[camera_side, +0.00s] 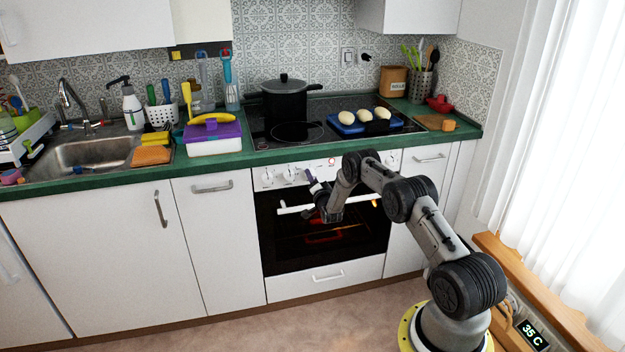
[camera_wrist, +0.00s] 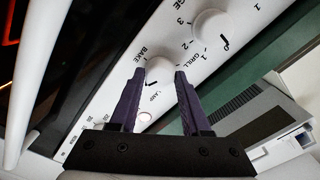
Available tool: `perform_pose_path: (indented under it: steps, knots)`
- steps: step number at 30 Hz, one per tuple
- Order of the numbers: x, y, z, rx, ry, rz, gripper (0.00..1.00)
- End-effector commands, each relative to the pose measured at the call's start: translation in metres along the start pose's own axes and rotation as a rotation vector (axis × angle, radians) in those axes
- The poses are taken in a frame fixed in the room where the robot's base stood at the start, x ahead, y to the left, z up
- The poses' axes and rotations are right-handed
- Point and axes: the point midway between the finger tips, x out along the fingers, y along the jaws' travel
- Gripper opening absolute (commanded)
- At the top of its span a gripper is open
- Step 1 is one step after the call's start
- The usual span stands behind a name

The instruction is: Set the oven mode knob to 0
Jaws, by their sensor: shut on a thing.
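The oven mode knob (camera_wrist: 160,70) is round and white on the white control panel in the wrist view. The words BAKE, GRILL and LAMP are printed around it. My gripper (camera_wrist: 160,73) has its two purple fingers on either side of this knob and is shut on it. In the side view my gripper (camera_side: 311,178) is at the oven's front panel, and the knob is hidden there behind the fingers. I cannot make out the knob's pointer or a 0 mark clearly. The oven (camera_side: 280,240) is closed, with an orange glow inside.
Another white knob (camera_wrist: 210,26) with numbers sits close beside the held one. The oven door handle (camera_side: 296,207) runs just below my gripper. A black pot (camera_side: 284,103) and a blue tray (camera_side: 345,130) with pale buns stand on the hob above.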

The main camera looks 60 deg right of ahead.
Motion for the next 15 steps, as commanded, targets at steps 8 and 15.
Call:
perform_pose_path:
  steps: [8,15]
  knots:
    - [0.0002,-0.0004,0.0,-0.264,0.0,-0.001,0.0]
    - [0.0004,-0.0004,-0.0001,-0.491,0.0,-0.001,0.0]
